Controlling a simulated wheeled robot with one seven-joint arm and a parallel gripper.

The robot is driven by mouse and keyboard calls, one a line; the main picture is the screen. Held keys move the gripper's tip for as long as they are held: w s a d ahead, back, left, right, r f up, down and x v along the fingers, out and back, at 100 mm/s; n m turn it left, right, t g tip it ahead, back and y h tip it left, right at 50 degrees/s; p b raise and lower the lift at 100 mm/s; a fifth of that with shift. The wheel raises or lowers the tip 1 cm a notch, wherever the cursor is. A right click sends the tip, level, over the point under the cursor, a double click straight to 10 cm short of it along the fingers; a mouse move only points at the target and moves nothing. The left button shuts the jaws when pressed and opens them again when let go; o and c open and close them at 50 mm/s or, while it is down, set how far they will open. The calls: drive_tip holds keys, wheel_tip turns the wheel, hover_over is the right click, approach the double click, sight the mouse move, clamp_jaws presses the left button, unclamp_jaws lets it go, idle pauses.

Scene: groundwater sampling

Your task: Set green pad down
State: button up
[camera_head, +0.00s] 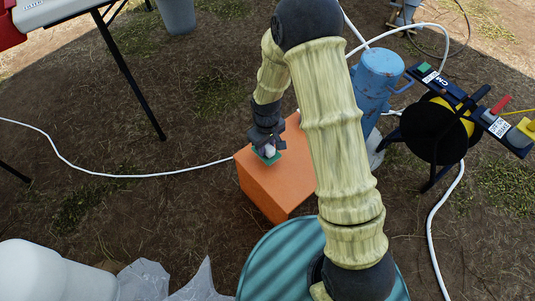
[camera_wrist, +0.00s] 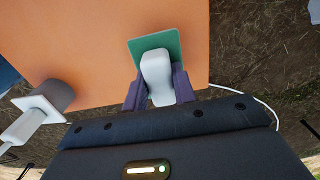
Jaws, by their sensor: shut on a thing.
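The green pad (camera_head: 273,159) is a small flat square at the top of the orange block (camera_head: 262,190) in the head view. In the wrist view the green pad (camera_wrist: 172,42) has a white grip (camera_wrist: 156,68) standing on it, and the orange surface (camera_wrist: 80,40) lies behind it. My gripper (camera_head: 267,143) is above the orange block. Its two dark fingers close on the white grip from both sides in the wrist view (camera_wrist: 157,88). The pad lies near one edge of the orange top. I cannot tell whether it touches that surface.
A grey cylinder with a white square plate (camera_wrist: 42,106) shows at the left of the wrist view. A blue canister (camera_head: 378,80) and a black reel (camera_head: 434,128) stand right of the block. A white hose (camera_head: 120,175) crosses the ground.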

sight(267, 152)
drive_tip(key=shift+f+b, duration=1.15)
drive_tip(key=shift+f, duration=0.7)
drive_tip(key=shift+f, duration=0.15)
drive_tip(key=o, duration=1)
wheel_tip(267, 152, up, 12)
drive_tip(key=p, duration=0.7)
drive_tip(key=shift+r, duration=0.25)
